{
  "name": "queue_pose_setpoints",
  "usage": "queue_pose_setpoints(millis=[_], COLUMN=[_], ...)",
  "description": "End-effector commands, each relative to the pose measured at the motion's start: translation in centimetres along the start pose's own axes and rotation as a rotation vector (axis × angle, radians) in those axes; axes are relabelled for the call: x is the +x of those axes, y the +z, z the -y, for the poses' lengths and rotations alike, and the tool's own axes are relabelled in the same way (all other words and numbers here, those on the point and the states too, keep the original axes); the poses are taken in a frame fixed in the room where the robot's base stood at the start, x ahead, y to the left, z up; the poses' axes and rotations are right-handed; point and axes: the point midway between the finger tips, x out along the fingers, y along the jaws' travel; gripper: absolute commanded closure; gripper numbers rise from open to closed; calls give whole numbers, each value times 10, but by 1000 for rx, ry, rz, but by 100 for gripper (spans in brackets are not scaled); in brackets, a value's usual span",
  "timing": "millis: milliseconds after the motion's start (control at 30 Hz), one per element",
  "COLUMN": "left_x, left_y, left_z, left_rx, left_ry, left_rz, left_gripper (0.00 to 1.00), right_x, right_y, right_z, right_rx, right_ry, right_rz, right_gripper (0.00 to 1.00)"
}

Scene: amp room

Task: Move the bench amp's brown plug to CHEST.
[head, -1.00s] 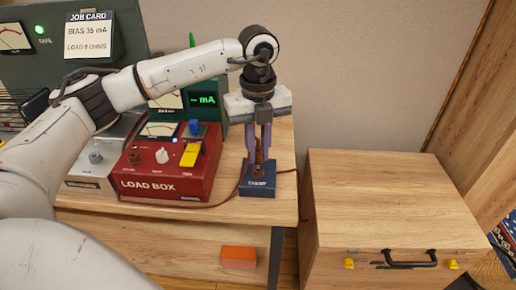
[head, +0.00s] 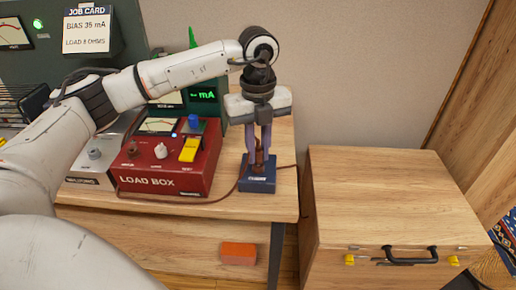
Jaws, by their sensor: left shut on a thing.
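The brown plug (head: 259,168) stands at the top of a small blue block (head: 257,182) with a white label, at the right end of the bench. My left gripper (head: 259,155) points straight down over the block, its fingers shut on the brown plug. The fingers hide part of the plug, and I cannot tell how deep it sits in the block. A thin brown cord (head: 225,198) runs along the bench by the block. A wooden chest (head: 390,195) with a black handle stands at the right. My right gripper is not in view.
The red load box (head: 165,170), with a yellow switch and knobs, stands left of the block. An orange block (head: 238,253) lies below the bench top. The chest's lid is bare and closed.

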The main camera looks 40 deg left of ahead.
Motion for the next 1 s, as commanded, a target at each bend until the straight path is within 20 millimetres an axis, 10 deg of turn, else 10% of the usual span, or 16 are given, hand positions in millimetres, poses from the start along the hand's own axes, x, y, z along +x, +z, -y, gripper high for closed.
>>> queue_pose_setpoints(millis=[600,633,733,1000], left_x=[5,5,5,5], left_y=[0,0,0,0], left_z=[0,0,0,0], left_rx=[0,0,0,0], left_ry=[0,0,0,0], left_rz=[0,0,0,0], left_gripper=[100,78,62,62], right_x=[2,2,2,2], right_y=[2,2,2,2], right_z=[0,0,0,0], right_rx=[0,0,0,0], right_ry=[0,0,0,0], right_rz=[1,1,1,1], right_gripper=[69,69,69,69])
